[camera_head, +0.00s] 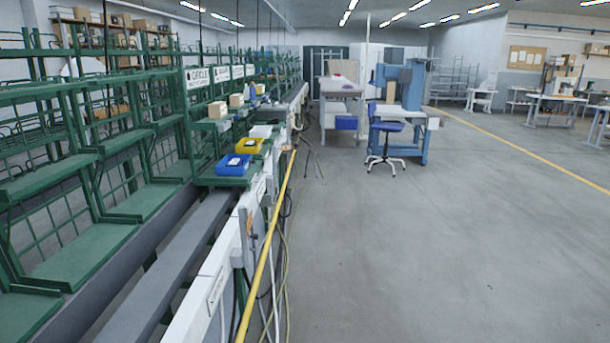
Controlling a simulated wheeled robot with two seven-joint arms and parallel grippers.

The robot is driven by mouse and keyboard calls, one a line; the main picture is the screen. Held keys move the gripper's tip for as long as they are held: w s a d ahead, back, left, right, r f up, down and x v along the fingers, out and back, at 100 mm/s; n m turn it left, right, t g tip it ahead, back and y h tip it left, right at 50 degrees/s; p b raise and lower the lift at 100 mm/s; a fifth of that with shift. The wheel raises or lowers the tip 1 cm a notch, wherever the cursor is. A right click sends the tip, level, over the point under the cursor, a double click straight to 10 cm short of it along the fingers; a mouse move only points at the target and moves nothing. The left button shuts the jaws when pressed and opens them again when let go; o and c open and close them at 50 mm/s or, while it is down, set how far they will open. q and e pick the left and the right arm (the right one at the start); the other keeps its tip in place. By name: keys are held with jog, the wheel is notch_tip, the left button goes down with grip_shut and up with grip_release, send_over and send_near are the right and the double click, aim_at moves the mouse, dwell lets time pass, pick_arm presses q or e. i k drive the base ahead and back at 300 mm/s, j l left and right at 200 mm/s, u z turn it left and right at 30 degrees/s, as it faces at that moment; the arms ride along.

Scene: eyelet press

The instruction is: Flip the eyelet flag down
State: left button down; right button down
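A blue machine with a table (407,101) stands at the back, a little right of the middle, and may be the eyelet press. It is too far off to make out a flag on it. White signs with dark lettering (198,78) hang on the green racks at left. I cannot tell whether any of them is the eyelet flag. Neither of my grippers is in view.
Green racks (110,255) and a long conveyor line fill the left side. A yellow pipe (266,262) and loose cables run along its edge. Blue (233,164) and yellow bins (249,146) sit on it. A blue chair (386,127) stands before the machine. The grey floor (450,240) is clear.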

aim_at(283, 147)
jog(key=i+l+z, duration=0.1)
jog(key=i, duration=0.85)
jog(key=i+l+z, duration=0.1)
jog(key=i+l, duration=0.15)
jog(key=i, duration=0.7)
jog(key=i+l, duration=0.1)
jog(key=i, duration=0.85)
jog(key=i+u, duration=0.25)
jog(key=i, duration=0.25)
jog(key=i+u, duration=0.3)
jog(key=i, duration=0.15)
jog(key=i+l+u, duration=0.1)
jog(key=i+u, duration=0.15)
jog(key=i, duration=0.25)
jog(key=i+l+u, duration=0.25)
jog(key=i, duration=0.2)
jog(key=i+u, duration=0.15)
jog(key=i, duration=0.2)
